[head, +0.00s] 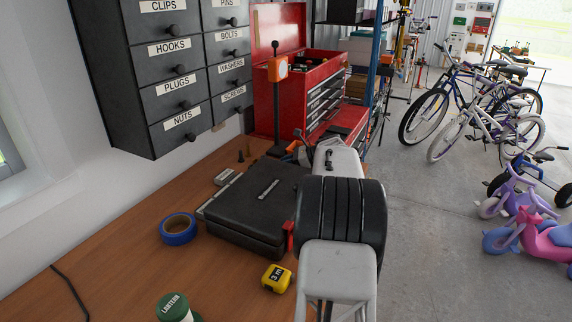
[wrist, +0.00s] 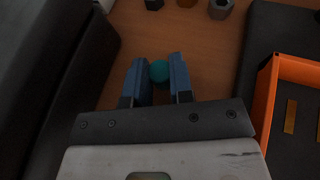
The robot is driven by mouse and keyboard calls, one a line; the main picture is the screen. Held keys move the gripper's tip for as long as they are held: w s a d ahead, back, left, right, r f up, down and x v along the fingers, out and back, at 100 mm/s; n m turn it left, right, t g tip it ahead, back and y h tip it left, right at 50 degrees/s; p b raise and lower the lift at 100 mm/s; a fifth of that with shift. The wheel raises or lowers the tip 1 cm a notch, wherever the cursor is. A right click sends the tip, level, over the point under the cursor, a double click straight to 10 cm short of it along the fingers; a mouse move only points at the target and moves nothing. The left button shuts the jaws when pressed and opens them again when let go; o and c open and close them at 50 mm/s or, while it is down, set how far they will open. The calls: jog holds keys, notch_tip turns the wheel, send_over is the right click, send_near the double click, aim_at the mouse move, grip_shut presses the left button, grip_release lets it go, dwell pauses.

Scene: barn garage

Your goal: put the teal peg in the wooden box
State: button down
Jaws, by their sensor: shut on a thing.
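My gripper (wrist: 156,64) shows in the wrist view, with its two blue fingers closed on the teal peg (wrist: 159,72). Only the rounded teal end of the peg shows between the fingertips, over the wooden bench top. In the head view my own arm hides the gripper and the peg. I cannot make out a wooden box in either view.
A black case (head: 253,207) lies on the bench (head: 128,222). A red tool chest (head: 290,95) is behind. An orange-edged tray (wrist: 265,95) is at right in the wrist view.

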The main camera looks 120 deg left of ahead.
jog(key=shift+f, duration=0.2)
jog(key=c, duration=1)
grip_release()
jog(key=shift+r, duration=0.15)
jog(key=shift+w+r, duration=0.1)
jog(key=shift+w, duration=0.05)
jog(key=v, duration=1.1)
jog(key=shift+w+a+r, duration=0.1)
jog(key=shift+w+a, duration=0.1)
jog(key=shift+w, duration=0.05)
jog(key=shift+o, duration=0.3)
